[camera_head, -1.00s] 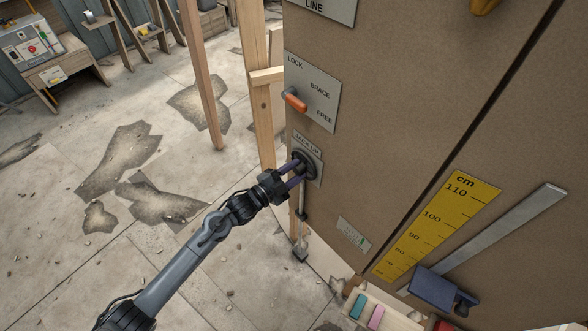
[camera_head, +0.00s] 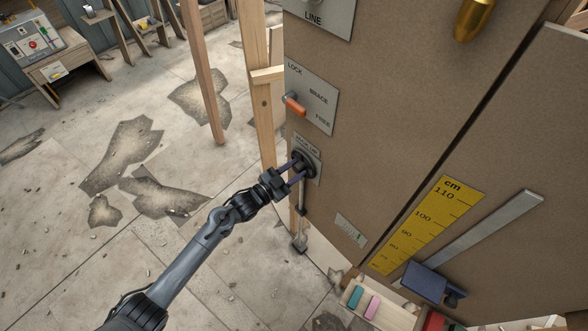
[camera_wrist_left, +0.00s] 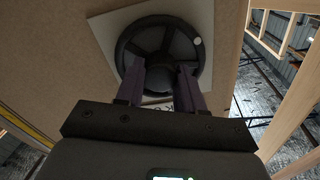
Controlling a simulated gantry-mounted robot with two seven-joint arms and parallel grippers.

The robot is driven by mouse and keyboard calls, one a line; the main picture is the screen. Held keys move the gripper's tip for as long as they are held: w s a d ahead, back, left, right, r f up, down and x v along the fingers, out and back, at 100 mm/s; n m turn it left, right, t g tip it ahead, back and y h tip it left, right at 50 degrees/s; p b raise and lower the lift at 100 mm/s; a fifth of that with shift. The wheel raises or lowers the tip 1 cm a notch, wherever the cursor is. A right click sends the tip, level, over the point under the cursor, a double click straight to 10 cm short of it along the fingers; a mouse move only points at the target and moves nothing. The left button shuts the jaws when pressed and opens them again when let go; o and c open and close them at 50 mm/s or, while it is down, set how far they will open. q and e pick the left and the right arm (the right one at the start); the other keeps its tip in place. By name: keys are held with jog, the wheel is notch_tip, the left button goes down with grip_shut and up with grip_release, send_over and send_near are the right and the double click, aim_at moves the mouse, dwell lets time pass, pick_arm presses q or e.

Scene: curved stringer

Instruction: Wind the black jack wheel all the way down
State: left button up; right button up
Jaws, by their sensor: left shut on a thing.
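The black jack wheel (camera_head: 303,163) sits on a grey plate marked JACK UP (camera_head: 309,143) on the brown panel. In the left wrist view the wheel (camera_wrist_left: 160,50) shows its spokes and a small pale knob (camera_wrist_left: 197,41) at its upper right. My left gripper (camera_head: 294,174) is at the wheel's lower left in the head view. Its two purple fingers (camera_wrist_left: 160,88) are shut on the wheel's near rim. The parts of the rim between the fingers are partly hidden. A thin jack rod (camera_head: 301,215) with a foot (camera_head: 299,244) hangs below the wheel. My right gripper is not in view.
Above the wheel is an orange lever (camera_head: 295,105) on a LOCK, BRACE, FREE plate (camera_head: 322,99). A yellow cm scale (camera_head: 428,225) and a blue block (camera_head: 428,280) are to the right. A wooden post (camera_head: 259,90) stands close left of the panel. The floor at left is open.

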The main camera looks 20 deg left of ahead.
pick_arm(q)
jog(key=o, duration=1)
jog(key=shift+o, duration=0.2)
jog(key=shift+s+a, duration=0.25)
jog(key=shift+s, duration=0.2)
jog(key=p+v, duration=0.2)
jog(key=v, duration=0.7)
jog(key=shift+s+a, duration=0.2)
jog(key=shift+s, duration=0.2)
jog(key=shift+f, duration=0.1)
